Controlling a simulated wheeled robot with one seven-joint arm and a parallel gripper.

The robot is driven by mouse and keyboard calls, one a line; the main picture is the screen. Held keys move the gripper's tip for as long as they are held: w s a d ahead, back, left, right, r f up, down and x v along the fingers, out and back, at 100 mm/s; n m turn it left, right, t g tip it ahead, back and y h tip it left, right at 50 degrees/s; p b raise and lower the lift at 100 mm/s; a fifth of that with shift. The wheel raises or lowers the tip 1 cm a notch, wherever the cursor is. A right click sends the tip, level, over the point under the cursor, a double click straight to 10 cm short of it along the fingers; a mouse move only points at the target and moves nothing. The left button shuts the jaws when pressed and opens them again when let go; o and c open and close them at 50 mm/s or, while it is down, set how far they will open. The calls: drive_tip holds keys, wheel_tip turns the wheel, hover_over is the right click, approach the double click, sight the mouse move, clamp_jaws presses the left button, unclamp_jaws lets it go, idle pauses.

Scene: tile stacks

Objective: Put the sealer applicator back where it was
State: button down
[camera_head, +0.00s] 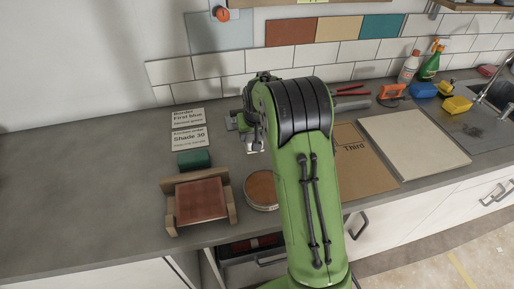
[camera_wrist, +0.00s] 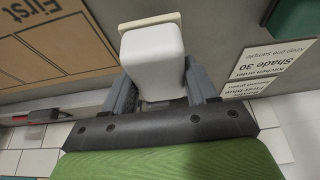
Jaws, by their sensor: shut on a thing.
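In the wrist view, a white rounded block with a cream edge, which looks like the sealer applicator (camera_wrist: 152,62), sits between the two fingers of my gripper (camera_wrist: 155,88). The fingers are shut on its sides. In the head view, my gripper (camera_head: 246,130) is over the counter, right of the two paper labels (camera_head: 188,128); my own arm hides much of it. I cannot tell how far above the counter the applicator is.
A wooden holder (camera_head: 170,208) with red tiles, a green block (camera_head: 195,159) and a round tin (camera_head: 261,189) stand nearby. A cardboard sheet marked First (camera_wrist: 60,45) lies left in the wrist view. Cardboard marked Third (camera_head: 362,165) and a pale slab (camera_head: 412,143) lie right. The far-left counter is clear.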

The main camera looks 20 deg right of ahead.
wheel_tip(320, 180, down, 4)
drive_tip(key=shift+f, duration=0.2)
drive_tip(key=shift+f+b, duration=0.1)
drive_tip(key=shift+b, duration=0.2)
drive_tip(key=shift+f, duration=0.15)
drive_tip(key=shift+c, duration=1.6)
unclamp_jaws()
